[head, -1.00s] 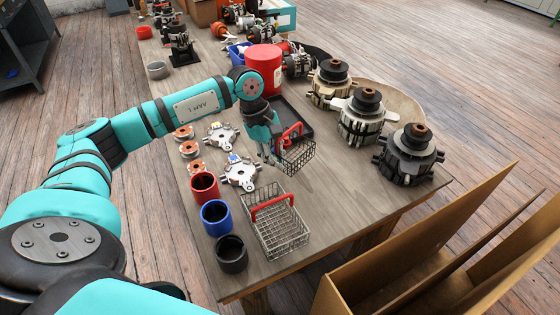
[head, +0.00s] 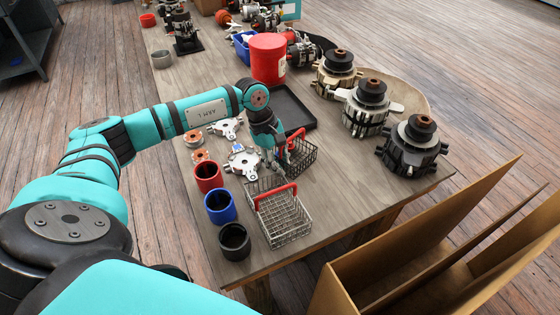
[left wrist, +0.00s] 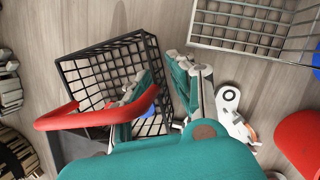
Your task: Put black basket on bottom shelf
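The black wire basket (head: 303,157) with a red handle sits on the wooden bench, just behind a silver wire basket (head: 290,222) that also has a red handle. My left gripper (head: 277,163) is low at the black basket's left side. In the left wrist view, the gripper (left wrist: 165,88) has its fingers spread, with the black basket's (left wrist: 88,72) side wall seemingly between them; contact is unclear. The silver basket shows at the top right (left wrist: 245,28). My right gripper is not in view.
Red (head: 208,178), blue (head: 220,207) and black (head: 234,242) cups line the bench's near left. Alternators (head: 412,147) stand at right. A black tray (head: 292,108) and red canister (head: 268,60) are behind. Brown wooden panels (head: 400,255) rise beyond the right edge.

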